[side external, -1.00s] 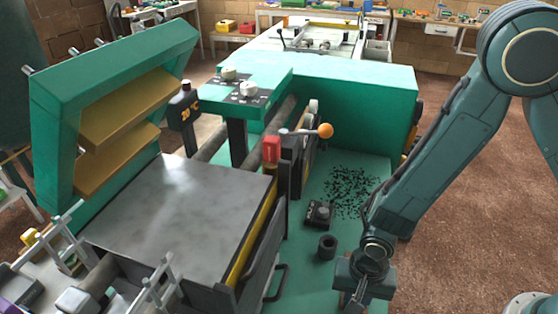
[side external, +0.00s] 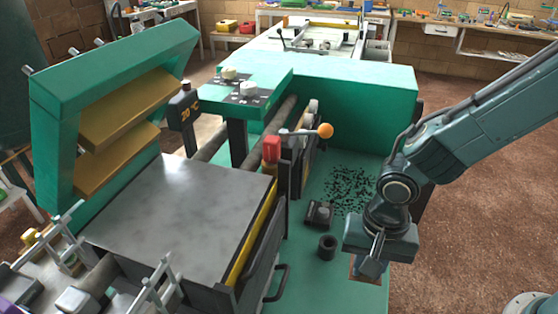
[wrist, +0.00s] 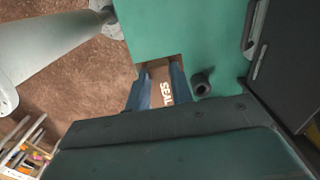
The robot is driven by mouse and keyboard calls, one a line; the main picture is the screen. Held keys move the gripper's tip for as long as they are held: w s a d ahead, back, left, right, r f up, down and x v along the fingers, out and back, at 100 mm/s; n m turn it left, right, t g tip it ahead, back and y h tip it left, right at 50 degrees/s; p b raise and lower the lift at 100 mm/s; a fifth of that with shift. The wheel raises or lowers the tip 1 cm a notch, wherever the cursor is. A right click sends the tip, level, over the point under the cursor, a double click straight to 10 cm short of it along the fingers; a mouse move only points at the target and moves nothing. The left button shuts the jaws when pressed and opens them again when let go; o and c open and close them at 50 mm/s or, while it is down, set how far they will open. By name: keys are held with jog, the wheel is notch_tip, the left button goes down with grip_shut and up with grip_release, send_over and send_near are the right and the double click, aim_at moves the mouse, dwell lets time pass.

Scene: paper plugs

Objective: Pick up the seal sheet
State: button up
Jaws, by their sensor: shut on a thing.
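The seal sheet (wrist: 160,76) is a brown piece with white letters. In the wrist view it shows between the two blue-grey fingers of my gripper (wrist: 161,84), over the edge of the green bed. My gripper is shut on it. In the side view my gripper (side external: 368,270) points down at the right edge of the green bed. Only a small brown part of the sheet (side external: 353,268) shows there beside the fingers; the rest is hidden. I cannot tell whether the sheet is clear of the bed.
A dark ring (side external: 327,247) stands on the green bed (side external: 320,285) left of my gripper, near a small black block (side external: 319,214). Black specks (side external: 350,188) lie behind them. The grey-topped machine table (side external: 180,215) stands further left. Brown floor lies to the right.

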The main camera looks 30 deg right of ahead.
notch_tip(320, 180, up, 8)
jog(key=shift+f, duration=0.15)
dwell(0.8)
